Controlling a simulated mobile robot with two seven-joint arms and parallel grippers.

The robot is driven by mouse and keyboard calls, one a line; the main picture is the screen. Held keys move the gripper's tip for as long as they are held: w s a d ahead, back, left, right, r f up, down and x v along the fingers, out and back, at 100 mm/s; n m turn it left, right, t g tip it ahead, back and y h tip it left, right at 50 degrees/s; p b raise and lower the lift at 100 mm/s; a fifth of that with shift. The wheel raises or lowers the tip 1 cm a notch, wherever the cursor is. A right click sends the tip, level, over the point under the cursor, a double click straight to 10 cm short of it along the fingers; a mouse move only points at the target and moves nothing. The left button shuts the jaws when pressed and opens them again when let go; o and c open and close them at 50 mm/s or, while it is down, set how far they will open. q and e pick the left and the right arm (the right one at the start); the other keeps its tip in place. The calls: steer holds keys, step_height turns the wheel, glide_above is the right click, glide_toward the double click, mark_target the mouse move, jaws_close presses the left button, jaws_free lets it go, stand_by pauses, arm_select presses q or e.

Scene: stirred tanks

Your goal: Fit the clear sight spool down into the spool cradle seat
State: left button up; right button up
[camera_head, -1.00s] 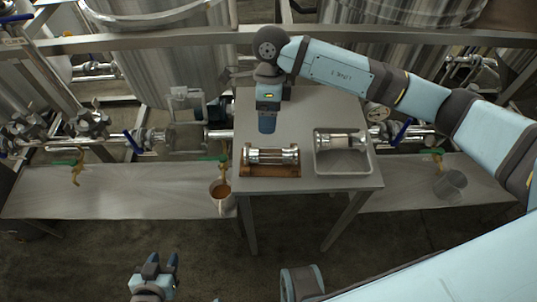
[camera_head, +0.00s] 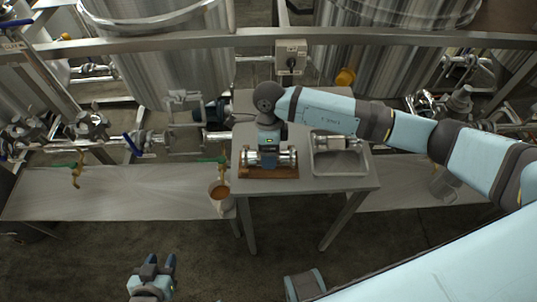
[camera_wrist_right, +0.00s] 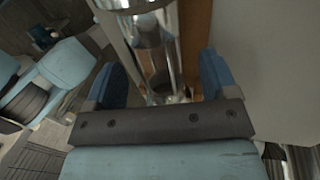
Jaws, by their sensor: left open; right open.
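The clear sight spool, a glass tube with metal ends and rods, lies level on the brown spool cradle (camera_head: 284,173) on the steel table. One end of the spool (camera_head: 288,158) shows to the right of my right gripper; its middle is hidden. Whether it is fully down in the seat I cannot tell. My right gripper (camera_head: 268,160) points down over the spool's middle. In the right wrist view its open fingers (camera_wrist_right: 164,75) stand either side of the spool (camera_wrist_right: 148,35), with cradle wood (camera_wrist_right: 195,25) beside it. My left gripper (camera_head: 155,264) is open and empty, away from the table.
A steel tray (camera_head: 341,170) with another metal-ended spool (camera_head: 332,142) stands to the right on the table (camera_head: 300,187). A brown-filled cup (camera_head: 219,190) is by the table's left edge. Pipes, valves and tanks run behind.

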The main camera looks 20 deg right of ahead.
steer(key=shift+x, duration=1.1)
steer(key=c, duration=1.3)
steer(key=shift+r, duration=0.1)
